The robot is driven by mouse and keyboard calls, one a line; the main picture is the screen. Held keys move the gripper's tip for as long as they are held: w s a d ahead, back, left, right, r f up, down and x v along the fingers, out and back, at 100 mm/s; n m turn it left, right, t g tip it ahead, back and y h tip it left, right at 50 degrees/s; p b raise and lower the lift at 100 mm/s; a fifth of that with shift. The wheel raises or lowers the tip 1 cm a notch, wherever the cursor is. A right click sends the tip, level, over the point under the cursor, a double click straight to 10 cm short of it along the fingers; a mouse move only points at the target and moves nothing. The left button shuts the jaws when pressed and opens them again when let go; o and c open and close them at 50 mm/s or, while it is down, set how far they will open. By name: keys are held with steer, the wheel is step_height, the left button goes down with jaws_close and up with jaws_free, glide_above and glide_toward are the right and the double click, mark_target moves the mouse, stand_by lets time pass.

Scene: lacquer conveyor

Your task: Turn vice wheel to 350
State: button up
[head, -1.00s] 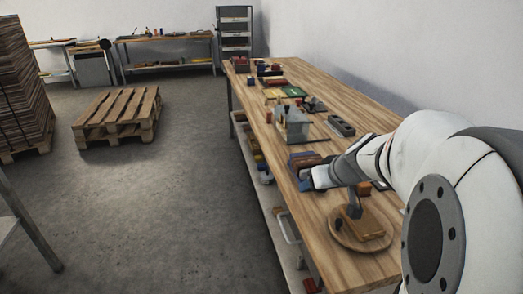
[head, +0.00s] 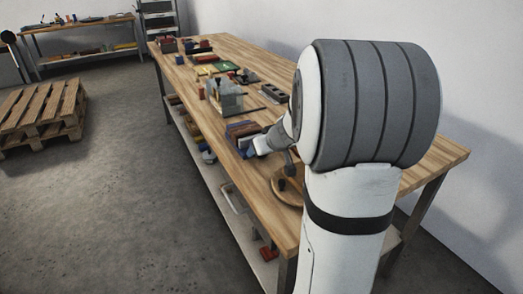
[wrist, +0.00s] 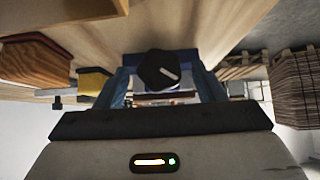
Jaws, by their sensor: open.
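A dark, many-sided knob with a white mark (wrist: 158,70) shows in the wrist view and looks like the vice wheel. Its white mark slants. My gripper (wrist: 163,78) is open, with one bluish finger on each side of the knob. I cannot tell whether the fingers touch it. In the head view my gripper (head: 257,148) is low at the bench's front edge, beside a dark red and blue object (head: 243,129). The knob cannot be made out there, and my arm hides part of the bench.
The wooden bench (head: 215,45) carries a grey box-like fixture (head: 224,97), a dark grey block (head: 273,93) and a round wooden board (head: 291,196), partly hidden by my arm. A lower shelf (head: 222,176) holds parts. A pallet (head: 42,112) stands left; the floor between is clear.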

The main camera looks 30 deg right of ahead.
steer(key=shift+c, duration=0.2)
steer(key=c, duration=0.9)
steer(key=shift+a, duration=0.15)
steer(key=shift+c, duration=0.2)
steer(key=shift+d+f+b, duration=0.2)
steer(key=shift+b, duration=0.35)
steer(key=y+b, duration=0.1)
steer(key=b, duration=0.1)
steer(key=m+y+b, duration=0.1)
steer(key=shift+d+f+b, duration=0.2)
steer(key=shift+d+b, duration=0.05)
steer(key=shift+b, duration=0.15)
steer(key=m+y+b, duration=0.1)
steer(key=y+b, duration=0.1)
steer(key=shift+d+b, duration=0.15)
steer(key=shift+b, duration=0.15)
steer(key=shift+r+m+y+b, duration=0.1)
steer(key=shift+m+y+b, duration=0.5)
steer(key=shift+y+b, duration=0.35)
steer(key=shift+r, duration=0.1)
